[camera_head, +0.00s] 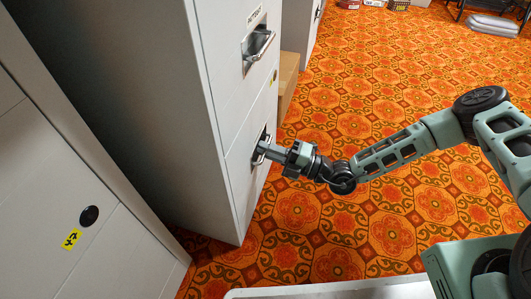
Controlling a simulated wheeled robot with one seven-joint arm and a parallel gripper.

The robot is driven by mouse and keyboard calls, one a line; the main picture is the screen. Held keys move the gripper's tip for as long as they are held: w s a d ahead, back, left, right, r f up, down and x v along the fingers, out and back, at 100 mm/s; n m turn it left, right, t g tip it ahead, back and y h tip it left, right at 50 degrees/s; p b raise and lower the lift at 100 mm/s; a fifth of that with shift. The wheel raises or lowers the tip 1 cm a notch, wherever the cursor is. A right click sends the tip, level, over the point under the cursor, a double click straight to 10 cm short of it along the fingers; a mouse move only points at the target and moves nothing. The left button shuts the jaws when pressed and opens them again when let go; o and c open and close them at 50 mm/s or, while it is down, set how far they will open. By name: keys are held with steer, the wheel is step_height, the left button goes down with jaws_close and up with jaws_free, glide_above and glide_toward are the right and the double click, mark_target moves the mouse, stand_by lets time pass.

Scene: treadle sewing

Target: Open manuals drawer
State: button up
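A tall pale grey filing cabinet (203,130) stands left of centre, its drawer fronts facing right. Its upper drawer (238,95) has a metal handle (260,46) in a recess and a white label (254,14) too small to read surely. The lower drawer (243,180) looks flush with the cabinet. My gripper (264,149) reaches from the right to the lower drawer's recessed handle (259,155). Its fingertips are at the handle and partly cover it. I cannot tell whether they grip it. No label reading manuals is legible.
Another pale cabinet (60,190) with a round black lock and a yellow tag fills the left side. A cardboard box (288,75) stands behind the filing cabinet. Orange patterned floor (400,90) lies open to the right. A rack with folded cloth (493,24) stands far right.

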steer(key=shift+w+a+r, duration=0.1)
steer(key=shift+a, duration=0.25)
jaws_close()
steer(key=r+p+v, duration=0.2)
steer(key=v, duration=1)
steer(key=d+r+p+v, duration=0.1)
steer(key=r+p+v, duration=0.1)
steer(key=v, duration=1)
steer(key=r+p+v, duration=0.3)
steer(key=p+v, duration=0.1)
steer(key=v, duration=0.8)
steer(key=shift+d, duration=0.3)
jaws_free()
